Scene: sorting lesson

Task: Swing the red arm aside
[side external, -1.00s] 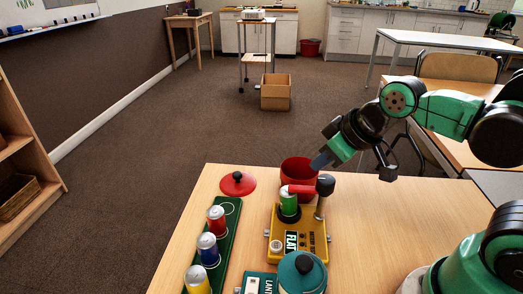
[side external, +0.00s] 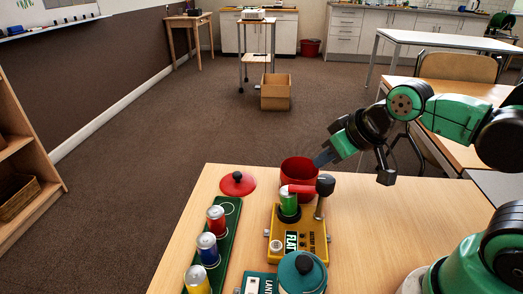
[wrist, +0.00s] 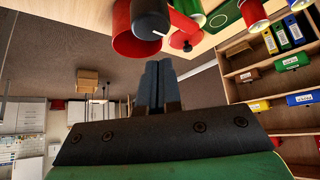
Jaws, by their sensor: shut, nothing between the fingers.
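The red arm (side external: 301,189) is a short bar on the yellow tester (side external: 316,244), reaching left from a grey post with a dark knob (side external: 325,185). It lies over the top of a green battery (side external: 288,205) standing in the tester. My gripper (side external: 322,159) is shut and empty, in the air above and behind the red arm, by the red pot. The fingers look apart from the arm.
An open red pot (side external: 298,171) stands just behind the tester, with its red lid (side external: 237,184) to the left. A green tray (side external: 223,230) holds red, blue and yellow batteries. A teal-lidded pot (side external: 301,272) stands in front. The table's right side is clear.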

